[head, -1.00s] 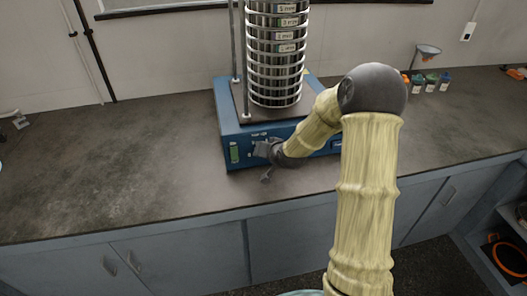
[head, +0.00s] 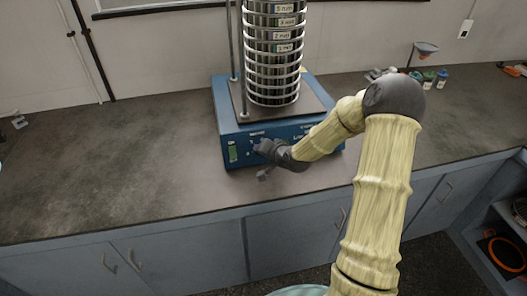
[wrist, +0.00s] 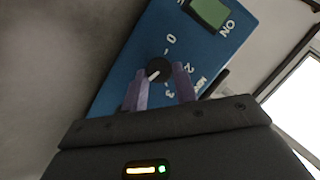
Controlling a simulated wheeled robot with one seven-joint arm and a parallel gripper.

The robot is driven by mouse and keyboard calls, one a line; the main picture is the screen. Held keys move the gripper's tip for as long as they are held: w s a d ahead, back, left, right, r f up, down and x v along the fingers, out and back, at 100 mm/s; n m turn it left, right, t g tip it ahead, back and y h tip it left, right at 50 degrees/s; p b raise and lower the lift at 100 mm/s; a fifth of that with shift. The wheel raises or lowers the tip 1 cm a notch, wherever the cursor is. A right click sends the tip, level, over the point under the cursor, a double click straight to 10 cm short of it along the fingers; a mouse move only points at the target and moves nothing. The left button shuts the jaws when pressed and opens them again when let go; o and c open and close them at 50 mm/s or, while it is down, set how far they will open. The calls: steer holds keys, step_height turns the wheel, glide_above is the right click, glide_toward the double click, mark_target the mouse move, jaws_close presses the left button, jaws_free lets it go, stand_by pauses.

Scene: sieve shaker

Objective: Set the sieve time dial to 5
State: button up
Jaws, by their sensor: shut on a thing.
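The blue sieve shaker base (head: 312,140) stands on the bench, with a tall stack of metal sieves (head: 272,50) on top. In the wrist view the time dial (wrist: 158,66) is a small round black knob with a white pointer mark, on the blue panel. White figures 0, 2 and 3 and the word MIN show around it; other marks are hidden by my fingers. My gripper (wrist: 160,82) is shut on the dial, one purple finger on each side. In the head view my gripper (head: 258,148) is at the panel's front and hides the dial.
A green switch (wrist: 209,12) marked ON is beside the dial; it also shows in the head view (head: 233,153). Small bottles (head: 429,80) and a funnel (head: 426,48) are at the back right. The bench left of the shaker is mostly clear.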

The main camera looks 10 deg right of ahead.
steer(key=o, duration=1)
steer(key=shift+f, duration=0.1)
steer(key=shift+c, duration=0.2)
steer(key=p+v, duration=0.2)
steer(key=v, duration=1.5)
steer(key=shift+p, duration=0.35)
steer(key=shift+s, duration=0.15)
steer(key=s+a+r+n+g+h+p, duration=0.1)
steer(key=s+a+r+n+g+p, duration=0.1)
steer(key=s, duration=0.5)
steer(key=s+a+r+n+g+h+p, duration=0.2)
steer(key=s+a+r+n+g+p, duration=0.1)
steer(key=s, duration=0.5)
step_height(320, 180, up, 3)
steer(key=n+g+p, duration=0.1)
steer(key=g+p, duration=0.1)
steer(key=g, duration=0.1)
steer(key=shift+a+n+h+p, duration=0.2)
steer(key=shift+n+h+p, duration=0.1)
steer(key=shift+p, duration=0.05)
